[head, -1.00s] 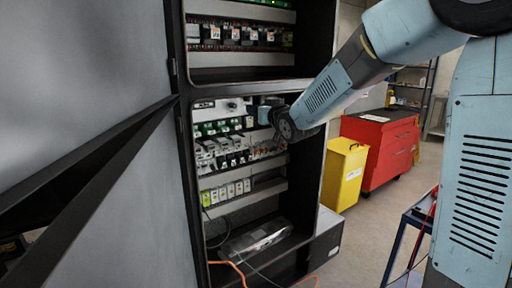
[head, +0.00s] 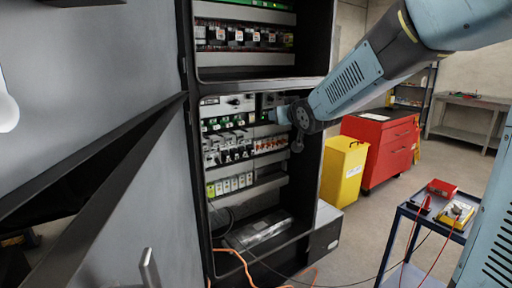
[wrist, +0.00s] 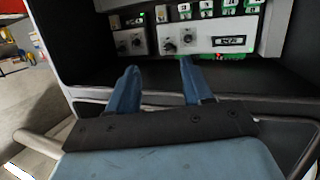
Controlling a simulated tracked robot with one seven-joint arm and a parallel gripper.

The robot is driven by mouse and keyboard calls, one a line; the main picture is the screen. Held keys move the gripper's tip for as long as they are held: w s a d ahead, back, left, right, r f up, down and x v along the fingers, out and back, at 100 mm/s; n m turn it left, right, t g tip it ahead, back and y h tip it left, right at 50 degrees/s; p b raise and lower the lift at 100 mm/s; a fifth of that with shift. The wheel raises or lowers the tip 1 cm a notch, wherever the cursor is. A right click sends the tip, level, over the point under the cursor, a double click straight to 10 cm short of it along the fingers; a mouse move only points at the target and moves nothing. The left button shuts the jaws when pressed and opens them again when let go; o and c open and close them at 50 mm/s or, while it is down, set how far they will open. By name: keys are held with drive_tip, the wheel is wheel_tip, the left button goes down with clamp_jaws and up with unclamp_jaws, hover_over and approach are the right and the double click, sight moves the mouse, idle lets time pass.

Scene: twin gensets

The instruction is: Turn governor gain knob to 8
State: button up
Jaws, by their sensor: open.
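Two grey control modules with small dark knobs sit in the open cabinet's middle bay. In the wrist view, where the cabinet looks upside down, the larger module (wrist: 218,38) has two knobs (wrist: 170,47) and (wrist: 187,38), and the smaller-looking module (wrist: 140,42) has knobs too. Their lettering and dial numbers are too small to read, so I cannot tell which knob is the governor gain. My gripper (wrist: 158,70) is open and empty, its blue fingers apart and pointing toward the modules. In the head view my gripper (head: 279,114) covers part of the right module (head: 268,100); the left module (head: 226,104) shows.
Rows of breakers and terminals (head: 230,150) lie below the modules. The black cabinet side wall (head: 315,165) is close to my arm. A grey open door (head: 90,90) stands at left. A yellow bin (head: 343,170), red tool cabinet (head: 383,150) and blue cart (head: 430,225) stand at right.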

drive_tip(key=s+d+f+m+g+h, duration=0.1)
drive_tip(key=s+d, duration=0.4)
drive_tip(key=s, duration=0.6)
drive_tip(key=s+d+f+m+g+h, duration=0.1)
drive_tip(key=s+d+f+g, duration=0.3)
drive_tip(key=s, duration=0.7)
drive_tip(key=s+d+f+m+g+h, duration=0.2)
drive_tip(key=s+d+g, duration=0.2)
drive_tip(key=s, duration=0.8)
drive_tip(key=d, duration=0.2)
drive_tip(key=shift+d+f+h, duration=0.3)
drive_tip(key=shift+f, duration=0.1)
